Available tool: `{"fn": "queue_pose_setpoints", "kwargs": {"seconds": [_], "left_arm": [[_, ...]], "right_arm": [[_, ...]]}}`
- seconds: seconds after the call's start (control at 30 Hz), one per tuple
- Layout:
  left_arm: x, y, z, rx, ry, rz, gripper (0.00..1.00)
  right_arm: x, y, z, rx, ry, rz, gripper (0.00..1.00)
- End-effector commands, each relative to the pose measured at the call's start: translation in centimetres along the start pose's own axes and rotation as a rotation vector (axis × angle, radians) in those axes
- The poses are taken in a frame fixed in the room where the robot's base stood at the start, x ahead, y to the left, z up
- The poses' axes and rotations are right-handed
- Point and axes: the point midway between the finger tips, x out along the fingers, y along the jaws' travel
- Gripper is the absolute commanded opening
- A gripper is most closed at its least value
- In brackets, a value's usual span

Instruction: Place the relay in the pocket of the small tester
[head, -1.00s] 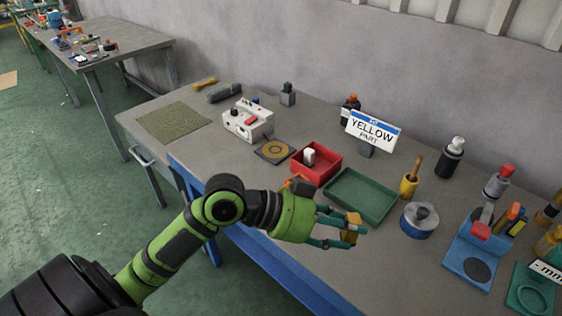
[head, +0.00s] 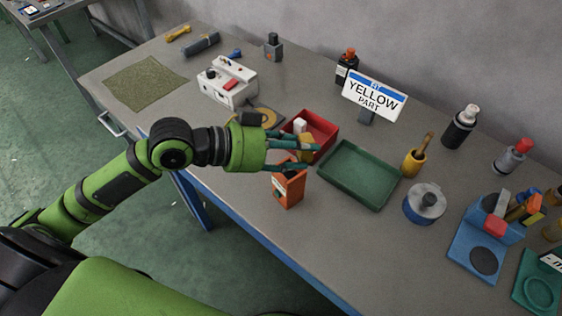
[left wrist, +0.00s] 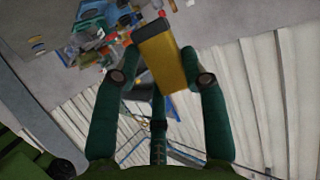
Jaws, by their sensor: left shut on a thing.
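My left gripper (head: 306,155) is shut on a yellow block (head: 307,143), which I take to be the relay. In the left wrist view the yellow block (left wrist: 162,62), with a grey end, sits between the green fingers. In the head view, the gripper is over the near side of the red tray, partly hiding it. A white device with a red button (head: 228,82), perhaps the small tester, stands behind and left of the gripper. I cannot make out its pocket. My right gripper is not in view.
The red tray (head: 325,128) holds a white piece. An orange box (head: 288,188) stands close below the gripper at the table edge. A green tray (head: 358,175), a sign reading "FIT YELLOW PART" (head: 374,97) and a blue fixture (head: 478,240) are to the right.

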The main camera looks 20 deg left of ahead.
Motion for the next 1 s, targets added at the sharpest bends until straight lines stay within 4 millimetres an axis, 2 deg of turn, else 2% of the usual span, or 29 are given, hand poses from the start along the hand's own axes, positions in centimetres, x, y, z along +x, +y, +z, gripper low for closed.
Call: {"fn": "queue_pose_setpoints", "kwargs": {"seconds": [0.03,0.2,0.33,0.6,1.0], "left_arm": [[-0.4,-0.8,0.9,-0.006,-0.006,-0.004,0.11],[-1.2,-2.3,2.4,-0.003,-0.001,-0.001,0.11],[-1.1,-2.6,3.1,-0.003,0.002,-0.001,0.11],[0.1,-2.6,6.2,-0.002,0.002,-0.002,0.11],[0.4,-2.6,6.8,0.001,0.002,-0.001,0.11]], "right_arm": [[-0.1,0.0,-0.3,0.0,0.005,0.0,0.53],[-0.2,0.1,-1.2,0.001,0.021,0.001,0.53],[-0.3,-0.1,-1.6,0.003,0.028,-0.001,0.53],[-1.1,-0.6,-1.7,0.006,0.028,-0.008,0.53],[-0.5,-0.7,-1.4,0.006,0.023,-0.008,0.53]]}}
